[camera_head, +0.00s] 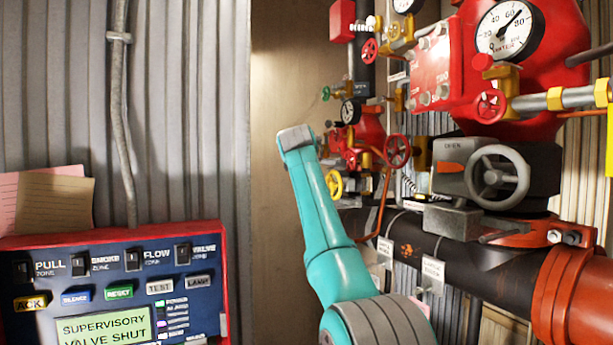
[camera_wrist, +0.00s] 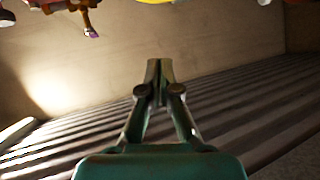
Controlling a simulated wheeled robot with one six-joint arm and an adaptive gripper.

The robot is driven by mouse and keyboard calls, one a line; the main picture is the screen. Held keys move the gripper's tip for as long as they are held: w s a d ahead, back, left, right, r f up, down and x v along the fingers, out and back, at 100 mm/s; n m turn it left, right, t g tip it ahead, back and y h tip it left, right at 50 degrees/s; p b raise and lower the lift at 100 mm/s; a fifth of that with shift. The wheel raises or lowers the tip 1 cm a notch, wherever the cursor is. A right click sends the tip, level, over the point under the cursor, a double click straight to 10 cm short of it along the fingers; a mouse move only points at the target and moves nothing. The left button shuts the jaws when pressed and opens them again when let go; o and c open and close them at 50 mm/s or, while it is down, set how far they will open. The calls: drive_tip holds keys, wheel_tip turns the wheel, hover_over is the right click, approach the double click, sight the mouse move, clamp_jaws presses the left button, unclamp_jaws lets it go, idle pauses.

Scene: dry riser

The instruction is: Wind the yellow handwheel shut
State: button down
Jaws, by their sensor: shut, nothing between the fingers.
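The yellow handwheel (camera_head: 334,184) is a small spoked wheel low on the red valve cluster. It shows in the head view just right of my teal arm. In the wrist view my gripper (camera_wrist: 160,70) has its two fingers together, with nothing between them. A yellow edge (camera_wrist: 153,2) is cut off at the top of the wrist view; I cannot tell whether it is the handwheel. My gripper's fingers are apart from everything in that view. In the head view my fingers cannot be made out.
Red handwheels (camera_head: 397,151) and a green one (camera_head: 326,93) sit close around the yellow one. A grey handwheel (camera_head: 497,177) and a dark pipe (camera_head: 455,262) are to the right. An alarm panel (camera_head: 110,285) reads "SUPERVISORY VALVE SHUT". Bare beige wall (camera_head: 280,60) lies behind my arm.

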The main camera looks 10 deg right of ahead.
drive_tip(key=shift+s+d, duration=0.25)
drive_tip(key=shift+d, duration=0.85)
drive_tip(key=shift+s+d, duration=0.2)
drive_tip(key=shift+d, duration=0.85)
drive_tip(key=shift+s+d, duration=0.25)
drive_tip(key=shift+d, duration=0.85)
drive_tip(key=w, duration=0.3)
drive_tip(key=shift+w+a, duration=0.1)
drive_tip(key=shift+a, duration=0.2)
drive_tip(key=shift+d, duration=0.2)
